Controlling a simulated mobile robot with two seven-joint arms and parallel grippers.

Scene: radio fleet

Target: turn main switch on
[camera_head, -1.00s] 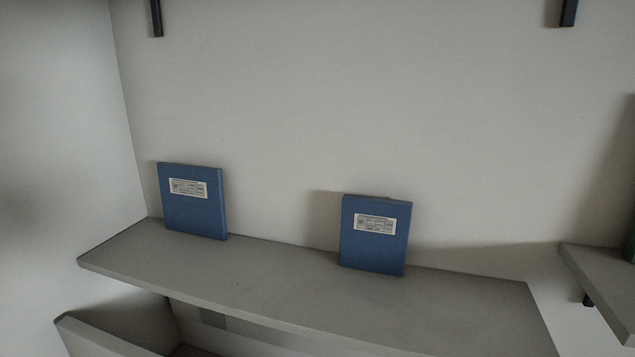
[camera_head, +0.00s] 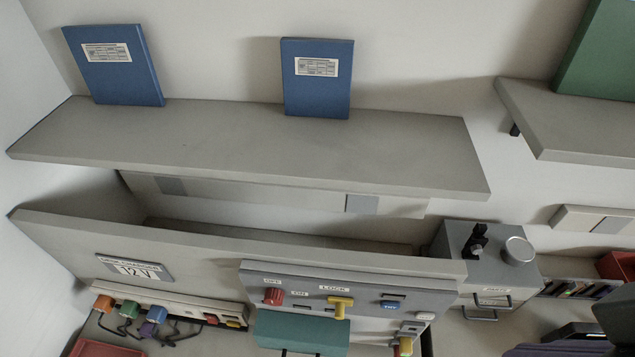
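A grey control panel (camera_head: 372,280) shows at the bottom middle of the head view, below the shelf. On its left is a red knob (camera_head: 273,296) just under the label OFF, with the label ON to its right. I take this for the main switch; its exact pointing direction is too small to tell. A yellow T-shaped handle (camera_head: 341,304) sits right of it, under the label LOCK. A blue button (camera_head: 391,304) is farther right. Neither of my grippers shows in the view.
A teal block (camera_head: 301,333) stands in front of the panel's lower part. A strip with coloured plugs and cables (camera_head: 154,313) is at the lower left. A grey box (camera_head: 483,262) with a black knob stands right. Above, two blue binders (camera_head: 316,78) stand on a shelf (camera_head: 250,149).

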